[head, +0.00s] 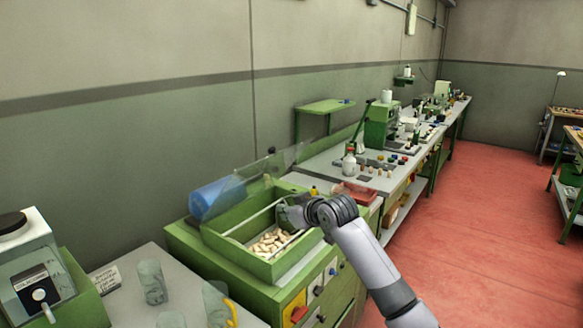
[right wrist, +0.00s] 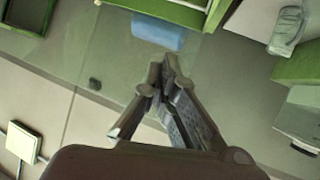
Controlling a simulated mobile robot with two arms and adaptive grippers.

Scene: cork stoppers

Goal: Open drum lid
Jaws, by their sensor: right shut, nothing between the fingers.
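The green drum housing (head: 190,246) stands left of centre in the head view, with pale cork stoppers (head: 270,243) inside its open top. A clear lid panel (head: 272,166) stands raised and tilted along the back of the housing. My right gripper (head: 287,213) is over the right part of the opening, in front of the panel. In the right wrist view its fingers (right wrist: 165,72) are together with nothing between them. I cannot tell whether they touch the lid. My left gripper is not in view.
A blue cylinder (head: 216,198) lies behind the housing and also shows in the wrist view (right wrist: 158,34). Clear jugs (head: 151,282) stand on the grey table at left, near a dial machine (head: 38,275). A cluttered bench (head: 375,180) is behind right. Red floor (head: 470,230) is open at right.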

